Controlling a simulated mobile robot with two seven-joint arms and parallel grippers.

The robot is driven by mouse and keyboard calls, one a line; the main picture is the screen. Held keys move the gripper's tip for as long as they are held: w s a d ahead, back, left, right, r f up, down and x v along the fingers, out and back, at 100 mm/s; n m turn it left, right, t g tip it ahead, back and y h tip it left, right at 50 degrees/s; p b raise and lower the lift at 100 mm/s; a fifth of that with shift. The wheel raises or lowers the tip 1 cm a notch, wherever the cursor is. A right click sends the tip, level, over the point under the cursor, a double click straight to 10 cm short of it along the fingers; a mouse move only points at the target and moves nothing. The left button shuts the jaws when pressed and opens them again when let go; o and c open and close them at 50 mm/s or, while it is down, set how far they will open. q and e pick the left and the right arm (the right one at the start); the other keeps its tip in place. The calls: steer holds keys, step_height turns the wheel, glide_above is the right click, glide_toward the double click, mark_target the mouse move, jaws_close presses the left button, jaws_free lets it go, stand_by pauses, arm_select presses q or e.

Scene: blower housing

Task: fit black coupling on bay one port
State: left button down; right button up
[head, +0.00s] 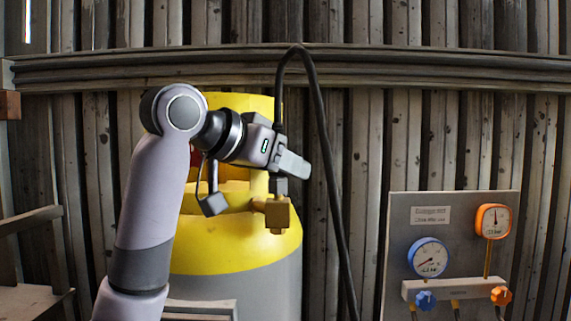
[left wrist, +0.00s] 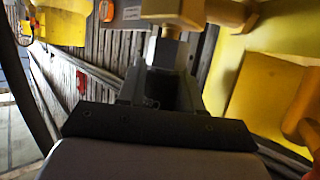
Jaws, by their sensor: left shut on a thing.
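The black coupling (head: 279,186) shows as a short dark piece below my left gripper (head: 290,163), at the end of a black hose (head: 319,110). My left gripper is shut on it. Just below the coupling is a brass valve fitting (head: 276,212) on the yellow-and-grey cylinder (head: 240,255). The coupling looks in line with the top of the fitting and at or very near it; I cannot tell whether it is seated. In the left wrist view the brass fitting (left wrist: 172,12) is right by the coupling (left wrist: 168,52) between my fingers. My right gripper is not in view.
A grey panel (head: 450,210) with a blue gauge (head: 428,257), an orange gauge (head: 493,221) and blue and orange knobs stands at the right. The hose loops up and hangs down right of the cylinder. A plank wall (head: 400,125) is behind.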

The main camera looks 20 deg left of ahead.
arm_select(q)
steer(key=shift+f, duration=0.45)
steer(key=c, duration=0.7)
jaws_free()
steer(key=shift+o, duration=0.2)
steer(key=b+v, duration=0.2)
steer(key=v, duration=0.5)
steer(key=shift+s, duration=0.1)
